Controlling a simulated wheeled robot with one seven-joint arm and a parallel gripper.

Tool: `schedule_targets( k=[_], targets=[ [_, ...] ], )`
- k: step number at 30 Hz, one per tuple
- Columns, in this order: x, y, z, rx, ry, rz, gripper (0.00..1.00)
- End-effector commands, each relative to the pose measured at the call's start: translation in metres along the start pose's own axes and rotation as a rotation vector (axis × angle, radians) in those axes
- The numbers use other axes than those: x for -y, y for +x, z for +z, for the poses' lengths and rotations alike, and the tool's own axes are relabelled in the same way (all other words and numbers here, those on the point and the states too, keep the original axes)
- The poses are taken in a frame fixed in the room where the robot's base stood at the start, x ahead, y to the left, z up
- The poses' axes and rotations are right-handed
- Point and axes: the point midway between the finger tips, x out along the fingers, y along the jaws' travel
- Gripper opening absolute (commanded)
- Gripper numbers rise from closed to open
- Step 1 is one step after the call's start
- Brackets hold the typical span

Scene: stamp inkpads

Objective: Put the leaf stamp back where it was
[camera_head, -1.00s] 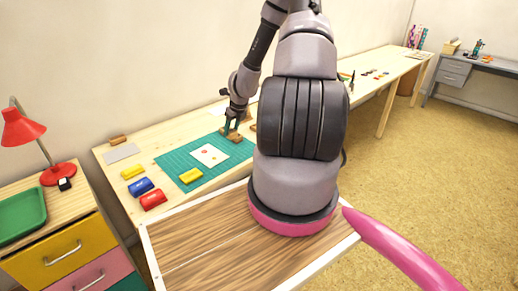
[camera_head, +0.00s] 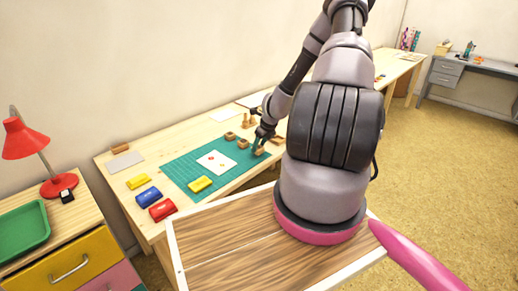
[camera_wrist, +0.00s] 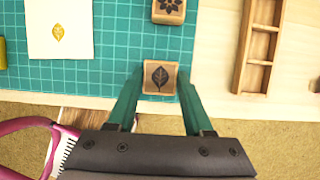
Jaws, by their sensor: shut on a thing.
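The leaf stamp (camera_wrist: 159,78) is a small wooden block with a dark leaf on its top. In the wrist view it sits between the teal fingers of my gripper (camera_wrist: 160,82), which is shut on it. In the head view my gripper (camera_head: 261,146) is at the right end of the teal cutting mat (camera_head: 183,169), low over it. I cannot tell whether the stamp touches the mat. A white card (camera_wrist: 60,32) with a yellowish leaf print lies on the mat, left of the stamp. A flower stamp (camera_wrist: 168,10) stands farther back on the mat.
A wooden rack (camera_wrist: 239,75) with compartments lies right of my gripper in the wrist view. Yellow (camera_head: 138,181), blue (camera_head: 149,196) and red (camera_head: 162,209) pads lie left of the mat, and another yellow pad (camera_head: 200,184) is on it. The table's front edge is close.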

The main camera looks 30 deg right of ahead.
Motion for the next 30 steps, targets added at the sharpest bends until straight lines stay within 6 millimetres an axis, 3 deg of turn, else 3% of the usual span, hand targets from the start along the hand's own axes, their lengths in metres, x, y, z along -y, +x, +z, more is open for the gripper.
schedule_targets(
  k=[3, 14, 15, 17, 30],
  targets=[
    [-0.0006, 0.0107, -0.0047, 0.000, 0.002, 0.002, 0.11],
    [-0.0002, 0.0137, -0.0059, 0.000, 0.001, 0.000, 0.11],
    [0.0000, 0.0142, -0.0060, 0.000, 0.001, 0.000, 0.55],
    [0.0001, 0.0138, -0.0058, 0.000, 0.001, -0.001, 0.78],
    [0.0004, 0.0063, -0.0044, 0.000, 0.000, -0.001, 0.81]
  ],
)
